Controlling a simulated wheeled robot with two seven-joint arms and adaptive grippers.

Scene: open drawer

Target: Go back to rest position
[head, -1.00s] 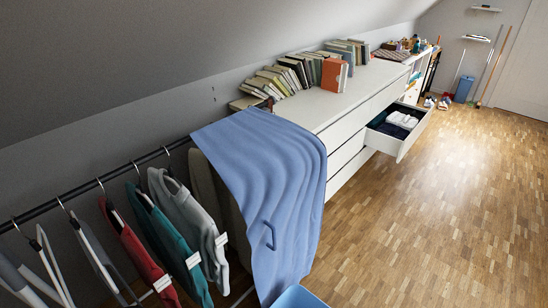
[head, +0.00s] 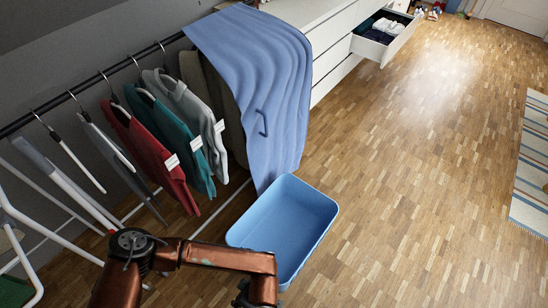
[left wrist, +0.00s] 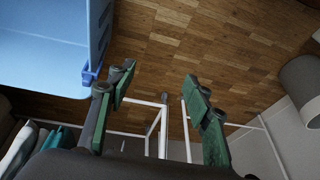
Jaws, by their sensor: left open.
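My left arm comes into the head view at the bottom, copper-coloured, reaching right in front of the blue bin (head: 318,235). In the left wrist view my left gripper (left wrist: 158,92) has its two green-padded fingers wide apart, with nothing between them. The bin also shows in the left wrist view (left wrist: 45,50), at the upper left beside the gripper. My right gripper is in neither view. The open drawer (head: 374,52) stands out from the white dresser (head: 338,50), with dark and white folded clothes in it.
A clothes rack (head: 75,92) with hanging garments stands at the left. A white frame (head: 28,225) stands at the lower left. A striped rug (head: 530,180) lies at the right. The wooden floor (head: 430,190) between is clear.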

